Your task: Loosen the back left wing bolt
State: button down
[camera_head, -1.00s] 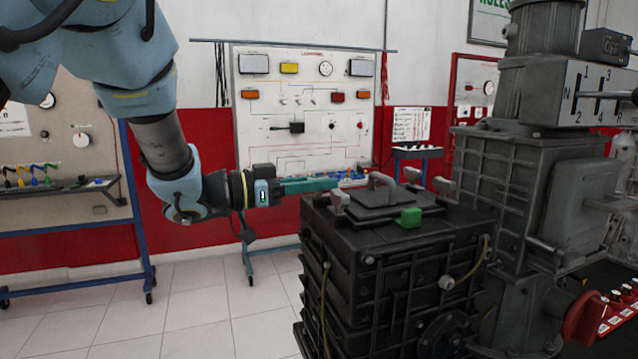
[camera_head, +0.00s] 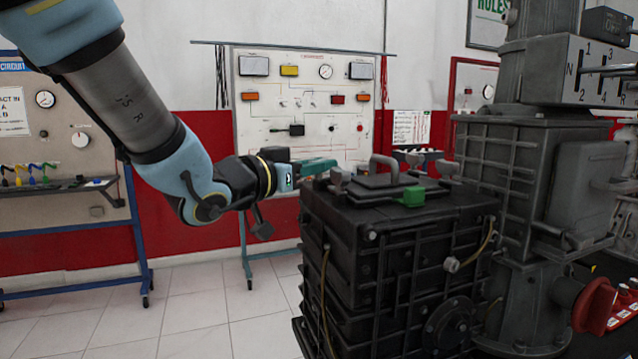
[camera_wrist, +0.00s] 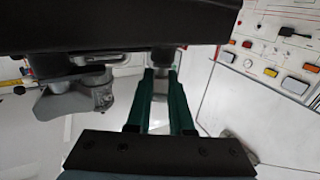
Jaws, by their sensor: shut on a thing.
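The dark engine box (camera_head: 330,225) has a raised lid with a grey handle (camera_head: 384,164). A grey wing bolt (camera_head: 340,177) stands at the lid's left corner. A green wing bolt (camera_head: 412,196) is at the front, and two more grey ones stand at the back (camera_head: 416,160) and right (camera_head: 449,168). My gripper (camera_head: 330,163) comes in from the left, its teal fingers level with the box top by the left corner. In the wrist view the fingers (camera_wrist: 160,78) are closed around a grey bolt (camera_wrist: 160,58). The head view partly hides this contact.
A grey gear housing (camera_head: 515,165) stands close on the right of the box. A wall panel (camera_head: 300,100) with meters and switches is behind. A wheeled panel stand (camera_head: 75,165) is at the left. The tiled floor (camera_head: 200,325) left of the box is clear.

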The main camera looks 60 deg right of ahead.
jog(key=n+t+b, duration=0.2)
jog(key=t+b, duration=0.1)
jog(key=n+t+b, duration=0.1)
jog(key=t, duration=0.1)
jog(key=shift+s+f+b, duration=0.1)
jog(key=shift+f+b, duration=0.15)
jog(key=shift+b, duration=0.1)
jog(key=shift+r+n+t+b, duration=0.15)
jog(key=shift+n+t+b, duration=0.65)
jog(key=shift+t, duration=0.3)
jog(key=shift+r+t+y, duration=0.15)
jog(key=shift+t+y, duration=0.15)
jog(key=c, duration=0.8)
grip_release()
jog(key=shift+g+p, duration=0.4)
jog(key=shift+p, duration=0.05)
